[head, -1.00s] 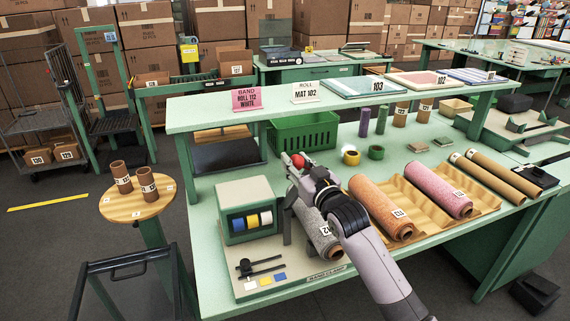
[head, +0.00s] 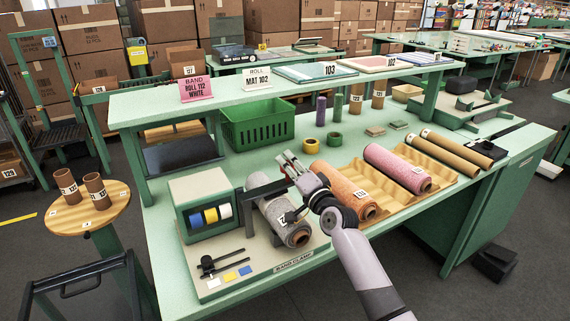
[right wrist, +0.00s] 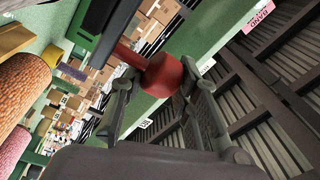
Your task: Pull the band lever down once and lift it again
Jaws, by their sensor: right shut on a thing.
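The band clamp's box (head: 203,195) is green and beige, with blue, white and yellow spools in its front. My right gripper (head: 286,160) is at the lever's outer end. In the right wrist view the red knob (right wrist: 162,75) sits between my fingers, which are shut on it. In the head view the knob is mostly hidden by the gripper. My left gripper is not in view.
Orange (head: 345,188) and pink (head: 398,168) rolls lie on a wavy wooden cradle right of the clamp. A green crate (head: 257,124) stands behind it. A raised shelf (head: 300,86) with signs runs along the back. Small bars and colour chips lie at the clamp's front.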

